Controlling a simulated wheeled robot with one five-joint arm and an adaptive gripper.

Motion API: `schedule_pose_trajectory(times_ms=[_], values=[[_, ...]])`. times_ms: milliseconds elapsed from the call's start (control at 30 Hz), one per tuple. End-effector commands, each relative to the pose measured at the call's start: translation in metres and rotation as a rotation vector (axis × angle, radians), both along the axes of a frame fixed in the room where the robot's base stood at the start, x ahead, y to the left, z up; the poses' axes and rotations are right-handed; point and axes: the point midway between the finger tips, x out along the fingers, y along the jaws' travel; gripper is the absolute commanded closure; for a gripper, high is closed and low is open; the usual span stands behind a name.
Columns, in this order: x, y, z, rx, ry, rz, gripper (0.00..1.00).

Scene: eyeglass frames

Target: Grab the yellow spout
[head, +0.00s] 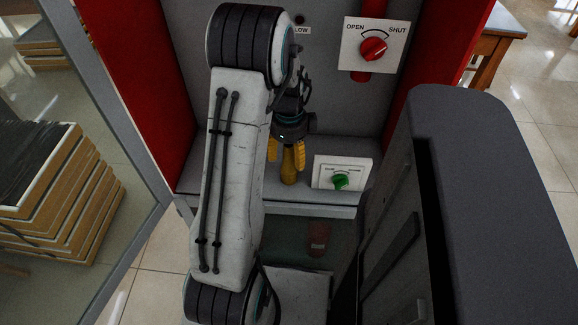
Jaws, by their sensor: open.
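The yellow spout (289,174) stands low in the grey recess, near the ledge, in the head view. My gripper (286,156) hangs over it from my arm, with its yellow-orange fingers pointing down. The fingers are apart, one towards each side of the spout's upper part in the picture. Its top is partly hidden by the gripper. I cannot tell whether the fingers touch the spout.
A white panel with a green knob (340,180) is close to the right of the spout. A red OPEN/SHUT knob (373,48) is above. Red side walls (420,75) flank the recess. Stacked boards (50,190) are at left.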

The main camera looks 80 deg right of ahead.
Motion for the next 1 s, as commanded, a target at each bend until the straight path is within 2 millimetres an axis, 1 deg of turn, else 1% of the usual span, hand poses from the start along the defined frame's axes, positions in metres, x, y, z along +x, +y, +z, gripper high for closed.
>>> schedule_pose_trajectory(times_ms=[33,100,233,367,633,1000], values=[[0.000,0.000,-0.009,0.004,0.000,0.000,0.39],[0.000,-0.001,-0.016,0.003,-0.001,0.000,0.39],[0.000,-0.002,-0.027,0.002,0.000,0.001,0.39],[0.000,-0.002,-0.031,0.001,0.000,0.001,0.39],[0.000,-0.002,-0.032,0.000,0.000,0.001,0.38],[0.000,-0.002,-0.031,0.000,0.000,0.001,0.71]])
